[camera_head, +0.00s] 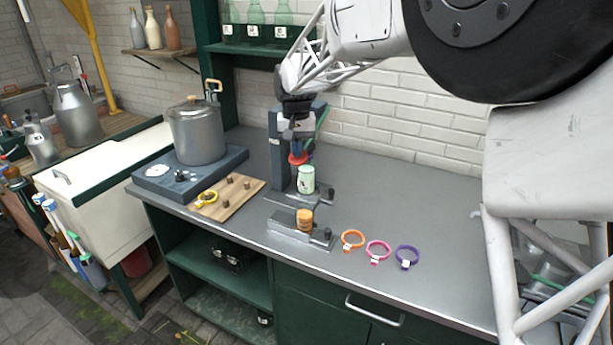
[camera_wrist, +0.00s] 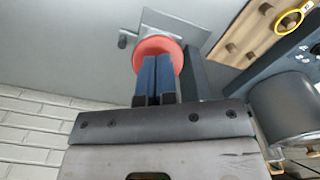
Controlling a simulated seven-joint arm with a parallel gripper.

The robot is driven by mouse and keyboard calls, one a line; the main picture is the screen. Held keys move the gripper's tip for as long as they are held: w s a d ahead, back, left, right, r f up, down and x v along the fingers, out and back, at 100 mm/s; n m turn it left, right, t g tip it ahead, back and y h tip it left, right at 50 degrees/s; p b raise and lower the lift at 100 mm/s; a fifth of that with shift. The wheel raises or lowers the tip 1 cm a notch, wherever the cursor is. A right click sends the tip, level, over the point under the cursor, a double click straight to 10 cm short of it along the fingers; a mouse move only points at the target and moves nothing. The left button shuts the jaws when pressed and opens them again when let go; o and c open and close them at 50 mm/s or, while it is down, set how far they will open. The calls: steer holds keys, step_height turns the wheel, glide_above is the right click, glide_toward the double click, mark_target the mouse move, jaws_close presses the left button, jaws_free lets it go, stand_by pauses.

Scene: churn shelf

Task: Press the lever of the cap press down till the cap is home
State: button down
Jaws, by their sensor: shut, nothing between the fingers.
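The cap press (camera_head: 282,155) stands on the counter near the back wall, with an upright blue-grey column and a flat base plate. A pale green jar (camera_head: 306,181) stands upright on its base. A round red part (camera_head: 298,159) sits above the jar; it also shows in the wrist view (camera_wrist: 144,48). My gripper (camera_head: 297,150) is shut and empty, its blue fingers pointing down just over the red part. In the wrist view the fingertips (camera_wrist: 156,62) overlap the red part; I cannot tell whether they touch it. The lever is not clearly distinguishable behind my gripper and wrist.
A grey pot (camera_head: 197,133) stands on a hotplate (camera_head: 153,180) to the left. A wooden peg board (camera_head: 236,191) carries a yellow ring. A stack of orange-brown discs (camera_head: 305,220) is at the front. Orange, pink and purple rings (camera_head: 407,258) lie to the right.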

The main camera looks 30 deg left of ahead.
mark_target(301, 161)
steer(key=shift+f, duration=0.2)
steer(key=shift+w+f, duration=0.25)
steer(key=shift+f, duration=0.45)
steer(key=shift+w+f, duration=0.35)
steer(key=shift+f, duration=0.5)
steer(key=shift+w+f, duration=0.4)
steer(key=shift+f, duration=0.25)
steer(key=shift+w+f, duration=0.15)
steer(key=shift+f, duration=0.2)
stand_by(0.8)
steer(key=shift+r, duration=0.1)
